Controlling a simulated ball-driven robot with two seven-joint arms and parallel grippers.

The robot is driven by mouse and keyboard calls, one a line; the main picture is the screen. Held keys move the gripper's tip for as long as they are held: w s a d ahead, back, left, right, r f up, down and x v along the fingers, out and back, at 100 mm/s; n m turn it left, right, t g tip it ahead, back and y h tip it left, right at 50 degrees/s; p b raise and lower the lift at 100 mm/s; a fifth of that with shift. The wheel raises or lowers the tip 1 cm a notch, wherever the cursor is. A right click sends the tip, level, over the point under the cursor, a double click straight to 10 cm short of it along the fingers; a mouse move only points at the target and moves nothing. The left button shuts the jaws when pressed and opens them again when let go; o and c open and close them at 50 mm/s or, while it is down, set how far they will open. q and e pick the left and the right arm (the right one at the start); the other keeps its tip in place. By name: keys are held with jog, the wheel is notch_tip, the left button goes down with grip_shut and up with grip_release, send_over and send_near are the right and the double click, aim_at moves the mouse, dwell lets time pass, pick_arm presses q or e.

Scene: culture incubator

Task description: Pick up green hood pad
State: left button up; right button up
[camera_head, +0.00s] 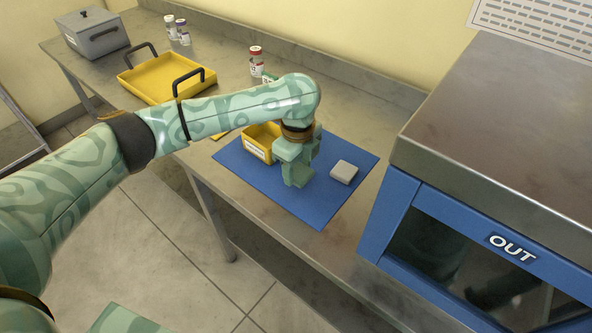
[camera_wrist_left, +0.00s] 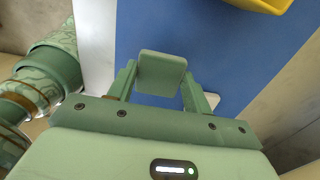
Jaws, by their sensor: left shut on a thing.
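The green hood pad (camera_wrist_left: 162,68) sits between the two fingers of my left gripper (camera_wrist_left: 159,84) in the left wrist view, with the blue mat behind it. In the head view my left gripper (camera_head: 297,170) is low over the blue mat (camera_head: 317,207), between the yellow bin and a grey pad. It is shut on the green pad. There the pad's colour blends with the fingers, and I cannot tell whether it touches the mat. My right gripper is not in view.
A pale grey pad (camera_head: 344,172) lies right of the gripper. A small yellow bin (camera_head: 258,152) stands left of it. A yellow tray (camera_head: 155,78), a grey lidded box (camera_head: 93,33) and several vials are farther back. The blue-framed incubator (camera_head: 470,235) stands close on the right.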

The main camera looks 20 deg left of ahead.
pick_arm(q)
jog(key=s+d+r+p, duration=0.6)
jog(key=s+d+r, duration=0.3)
jog(key=shift+s+d+r+p, duration=0.15)
jog(key=shift+s+d+p, duration=0.15)
jog(key=shift+s+d, duration=0.1)
